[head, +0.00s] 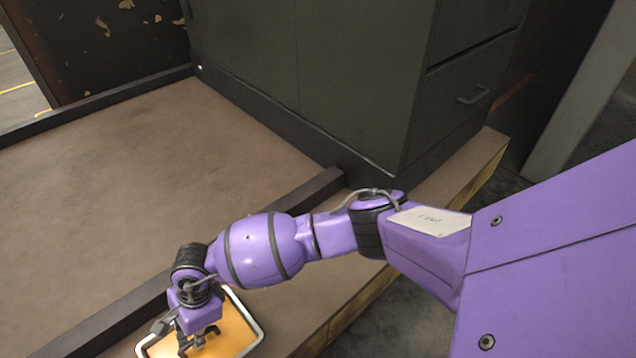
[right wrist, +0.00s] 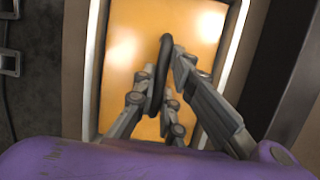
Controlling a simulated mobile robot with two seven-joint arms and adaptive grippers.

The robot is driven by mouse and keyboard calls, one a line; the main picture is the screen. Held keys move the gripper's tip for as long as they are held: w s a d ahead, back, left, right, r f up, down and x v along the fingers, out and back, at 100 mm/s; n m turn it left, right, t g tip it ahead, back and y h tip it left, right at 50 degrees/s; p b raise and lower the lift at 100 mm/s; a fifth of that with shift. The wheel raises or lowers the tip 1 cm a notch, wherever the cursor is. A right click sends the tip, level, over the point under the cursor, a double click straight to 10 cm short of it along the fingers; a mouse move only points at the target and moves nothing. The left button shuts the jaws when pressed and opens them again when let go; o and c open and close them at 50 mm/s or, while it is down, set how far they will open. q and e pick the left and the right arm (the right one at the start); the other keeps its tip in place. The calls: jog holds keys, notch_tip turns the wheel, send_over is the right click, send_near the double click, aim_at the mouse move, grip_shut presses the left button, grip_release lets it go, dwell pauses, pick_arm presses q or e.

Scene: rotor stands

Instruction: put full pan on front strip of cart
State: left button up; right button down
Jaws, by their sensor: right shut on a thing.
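The pan (head: 232,328) has a pale metal rim and a flat orange-yellow inside. It shows at the bottom of the head view, partly cut off by the frame edge. My right gripper (head: 198,340) is above the pan. In the right wrist view its fingers (right wrist: 165,100) are shut on the pan's dark upright handle (right wrist: 165,60). The pan is over the front strip of the cart (head: 302,308), between the dark rail and the front edge. I cannot tell whether it touches the strip. My left gripper is not in view.
A dark rail (head: 118,312) runs along the strip's inner side. Beyond it lies a wide, bare brown deck (head: 100,200). A dark green cabinet (head: 310,70) stands at the back. The strip's worn yellow edge (head: 372,290) drops to the grey floor (head: 400,325).

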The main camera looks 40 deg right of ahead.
jog(key=shift+w+a+r, duration=0.1)
jog(key=c, duration=1.7)
grip_release()
jog(key=shift+c, duration=0.2)
jog(key=v, duration=1.2)
